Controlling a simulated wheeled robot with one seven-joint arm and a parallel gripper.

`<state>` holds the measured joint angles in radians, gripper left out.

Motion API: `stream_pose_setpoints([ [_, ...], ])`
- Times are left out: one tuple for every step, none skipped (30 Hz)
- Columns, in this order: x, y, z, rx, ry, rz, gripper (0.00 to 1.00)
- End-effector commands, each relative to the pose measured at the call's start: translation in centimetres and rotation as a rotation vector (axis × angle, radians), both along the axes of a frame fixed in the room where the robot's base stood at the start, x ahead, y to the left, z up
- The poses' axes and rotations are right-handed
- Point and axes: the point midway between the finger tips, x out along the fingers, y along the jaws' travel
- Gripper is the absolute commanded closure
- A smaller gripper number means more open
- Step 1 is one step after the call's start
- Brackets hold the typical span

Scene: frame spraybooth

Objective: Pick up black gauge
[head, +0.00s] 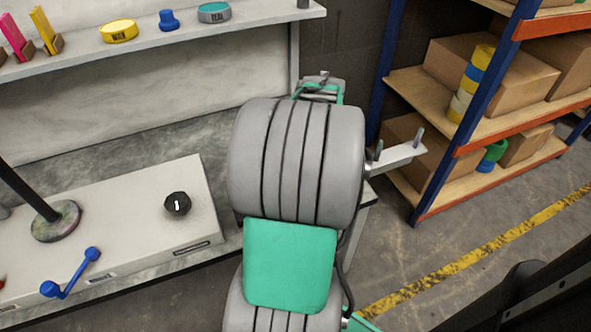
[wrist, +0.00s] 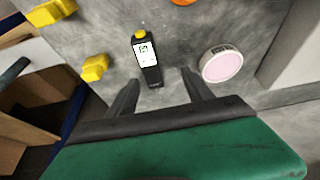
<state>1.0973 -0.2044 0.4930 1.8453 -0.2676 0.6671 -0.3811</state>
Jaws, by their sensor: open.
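The black gauge (wrist: 149,72) shows in the wrist view as a slim dark handheld device with a white display and a yellow top. It lies on a grey, stained surface. My gripper (wrist: 161,76) is open, with its two dark fingers spread below and to either side of the gauge's lower end in the picture. In the head view the gauge does not show; my grey and green arm covers the middle of the picture.
In the wrist view, a round pink-topped tin (wrist: 222,65) lies right of the gauge, and yellow pieces (wrist: 95,67) lie left. In the head view, a white cabinet with a black knob (head: 177,204) stands left, and shelving with cardboard boxes (head: 520,80) stands right.

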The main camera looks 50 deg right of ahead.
Motion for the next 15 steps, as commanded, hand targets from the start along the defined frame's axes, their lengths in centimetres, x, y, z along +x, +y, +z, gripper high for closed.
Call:
stream_pose_setpoints([
  [-0.7,-1.1,-0.6,-0.004,-0.005,-0.016,0.40],
  [-0.9,-1.5,-0.8,-0.005,-0.007,-0.020,0.40],
  [-0.9,-1.7,-1.2,-0.005,-0.007,-0.022,0.40],
  [-0.8,-1.8,-1.6,-0.005,-0.007,-0.022,0.40],
  [-0.7,-1.9,-2.0,-0.005,-0.007,-0.021,0.40],
  [-0.4,-2.0,-2.5,-0.005,-0.007,-0.021,0.40],
  [-0.3,-2.1,-2.8,-0.005,-0.007,-0.021,0.40],
  [-0.1,-2.1,-3.1,-0.006,-0.007,-0.020,0.40],
  [0.0,-2.2,-3.5,-0.006,-0.007,-0.020,0.40],
  [0.1,-2.3,-3.8,-0.006,-0.007,-0.020,0.40],
  [0.3,-2.4,-4.3,-0.005,-0.006,-0.020,0.40],
  [0.6,-2.6,-4.9,-0.005,-0.007,-0.020,0.40],
  [0.8,-2.7,-5.5,-0.006,-0.007,-0.020,0.40],
  [1.1,-2.9,-6.1,-0.005,-0.007,-0.020,0.40],
  [1.3,-3.0,-6.7,-0.005,-0.006,-0.020,0.40],
])
